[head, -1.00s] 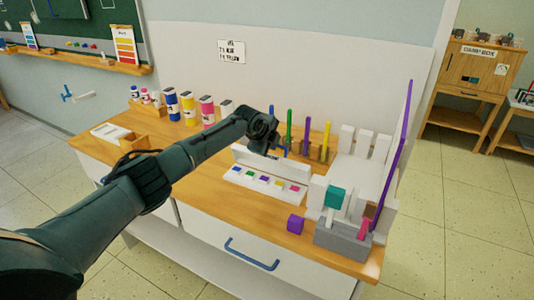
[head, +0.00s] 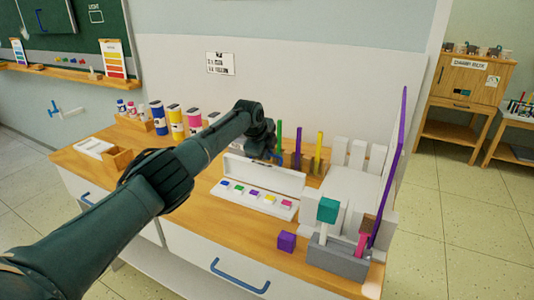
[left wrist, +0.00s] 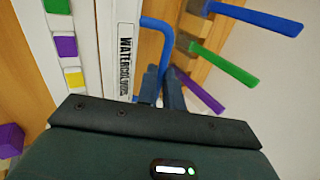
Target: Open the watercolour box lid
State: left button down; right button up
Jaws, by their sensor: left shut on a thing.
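The white watercolour box (head: 247,204) lies on the wooden counter with its row of coloured paints showing. Its white lid (head: 262,174) stands raised along the back edge of the paints. In the left wrist view the lid (left wrist: 121,50) bears the word WATERCOLOURS, and the paint tray (left wrist: 88,48) shows to its left. A blue bar handle (left wrist: 159,24) sits beside the lid. My left gripper (left wrist: 157,84) is shut on this handle. In the head view the left gripper (head: 273,155) is behind the lid's top edge, partly hidden. My right gripper is not in view.
Green, purple and yellow upright sticks (head: 298,150) stand close behind the lid. A purple cube (head: 287,242) and a grey holder (head: 338,258) with brushes are at the front right. Paint bottles (head: 176,122) stand at the back left.

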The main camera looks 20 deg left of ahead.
pick_arm(q)
jog(key=shift+s+a+f, duration=0.1)
jog(key=shift+a+f, duration=0.05)
jog(key=shift+f, duration=0.1)
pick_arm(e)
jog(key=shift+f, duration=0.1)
pick_arm(q)
jog(key=c, duration=1.5)
grip_release()
jog(key=shift+c, duration=0.2)
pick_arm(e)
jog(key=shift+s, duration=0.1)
pick_arm(q)
jog(key=shift+r, duration=0.1)
jog(key=p+v, duration=0.1)
jog(key=v, duration=1.2)
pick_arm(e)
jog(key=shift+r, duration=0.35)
